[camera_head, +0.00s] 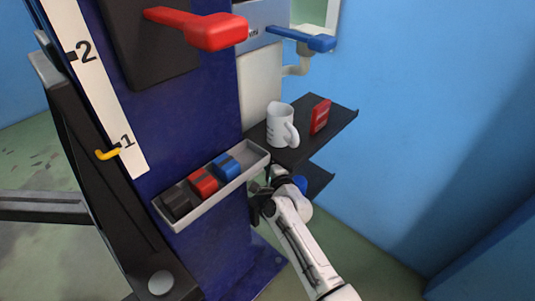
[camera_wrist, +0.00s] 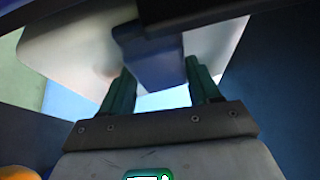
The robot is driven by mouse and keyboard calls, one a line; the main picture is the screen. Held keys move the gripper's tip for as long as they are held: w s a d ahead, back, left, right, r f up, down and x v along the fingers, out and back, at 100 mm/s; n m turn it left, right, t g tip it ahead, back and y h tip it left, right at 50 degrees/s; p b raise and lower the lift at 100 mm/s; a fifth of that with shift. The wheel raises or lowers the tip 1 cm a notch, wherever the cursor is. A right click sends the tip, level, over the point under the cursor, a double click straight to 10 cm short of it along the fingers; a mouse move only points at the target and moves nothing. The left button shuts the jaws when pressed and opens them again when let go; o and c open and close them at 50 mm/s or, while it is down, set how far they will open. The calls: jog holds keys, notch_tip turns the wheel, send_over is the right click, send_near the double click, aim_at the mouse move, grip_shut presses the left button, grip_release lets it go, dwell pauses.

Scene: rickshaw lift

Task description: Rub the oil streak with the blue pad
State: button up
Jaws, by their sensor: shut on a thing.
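My gripper (camera_wrist: 158,88) is shut on a dark blue block (camera_wrist: 155,62), which I take for the blue pad. Its two green fingers stand on either side of the block, in front of a pale grey surface (camera_wrist: 70,45). In the head view my gripper (camera_head: 266,186) is low, just right of the grey tray (camera_head: 215,200); its fingertips and what they hold are too small and dark there to tell. A blue block (camera_head: 227,167) also sits in the tray. I cannot make out an oil streak for certain in either view.
A red block (camera_head: 203,182) and a black block (camera_head: 177,201) share the tray, on the dark blue post (camera_head: 190,120). A dark shelf (camera_head: 305,150) holds a white mug (camera_head: 281,126) and a small red box (camera_head: 320,116). Red and blue levers (camera_head: 215,31) jut out above.

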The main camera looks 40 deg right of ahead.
jog(key=d+r+b, duration=0.4)
jog(key=d+b, duration=0.2)
jog(key=d, duration=0.1)
jog(key=a+p, duration=0.7)
jog(key=p, duration=0.1)
jog(key=shift+f, duration=0.4)
dwell(1.5)
